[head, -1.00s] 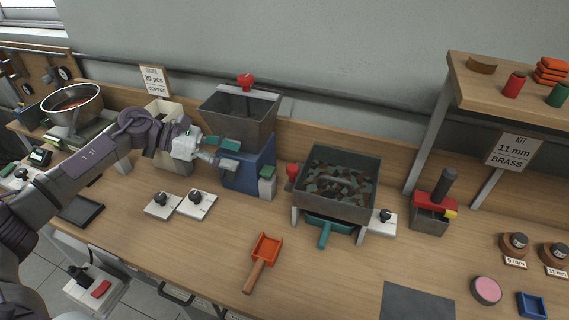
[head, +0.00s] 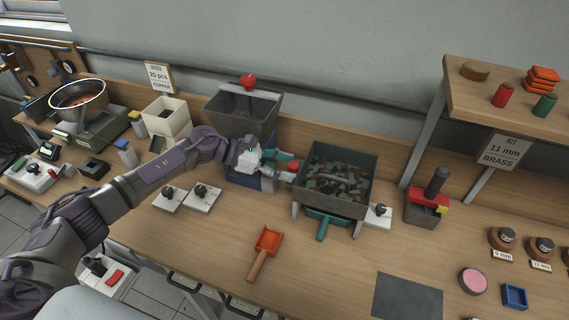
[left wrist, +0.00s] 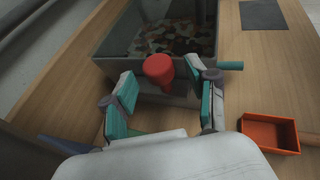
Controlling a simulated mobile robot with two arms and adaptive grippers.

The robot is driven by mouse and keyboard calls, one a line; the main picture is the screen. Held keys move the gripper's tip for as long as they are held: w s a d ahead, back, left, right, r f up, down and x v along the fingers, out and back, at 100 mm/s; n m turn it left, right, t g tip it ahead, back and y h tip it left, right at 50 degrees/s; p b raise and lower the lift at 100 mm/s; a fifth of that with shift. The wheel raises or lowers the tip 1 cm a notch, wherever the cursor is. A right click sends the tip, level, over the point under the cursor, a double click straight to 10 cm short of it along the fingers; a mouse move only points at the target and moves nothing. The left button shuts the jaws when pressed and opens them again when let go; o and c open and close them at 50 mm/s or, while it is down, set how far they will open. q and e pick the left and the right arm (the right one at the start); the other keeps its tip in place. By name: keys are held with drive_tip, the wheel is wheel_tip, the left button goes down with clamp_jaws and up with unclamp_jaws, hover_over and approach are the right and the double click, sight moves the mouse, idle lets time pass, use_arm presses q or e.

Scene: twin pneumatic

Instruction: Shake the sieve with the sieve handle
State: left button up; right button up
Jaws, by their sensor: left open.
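The sieve is a dark grey box (head: 371,187) with mixed brown and green-grey pieces in it, on a stand on the bench; its near wall also shows in the left wrist view (left wrist: 112,68). The red sieve handle (head: 292,165) sticks out from the sieve's left side. My left gripper (head: 280,162) is at this handle, in front of the blue-based hopper. In the left wrist view, the open teal fingers (left wrist: 163,80) stand on either side of the red knob (left wrist: 159,70), with gaps showing. My right gripper is not in view.
A hopper (head: 240,108) with a red knob stands just behind my left gripper. A teal-handled tray (head: 321,227) sits under the sieve. An orange scoop (head: 267,242) lies in front. Switch boxes (head: 202,198) stand at left, a red-topped press (head: 428,200) at right.

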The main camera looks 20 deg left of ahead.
use_arm(q)
drive_tip(key=c, duration=0.5)
clamp_jaws()
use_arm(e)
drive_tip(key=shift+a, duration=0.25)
use_arm(q)
drive_tip(key=s+b, duration=0.1)
drive_tip(key=s, duration=0.6)
drive_tip(key=shift+a+r, duration=0.1)
drive_tip(key=shift+a, duration=0.05)
drive_tip(key=shift+w, duration=0.3)
drive_tip(key=shift+o, duration=0.9)
unclamp_jaws()
drive_tip(key=o, duration=0.3)
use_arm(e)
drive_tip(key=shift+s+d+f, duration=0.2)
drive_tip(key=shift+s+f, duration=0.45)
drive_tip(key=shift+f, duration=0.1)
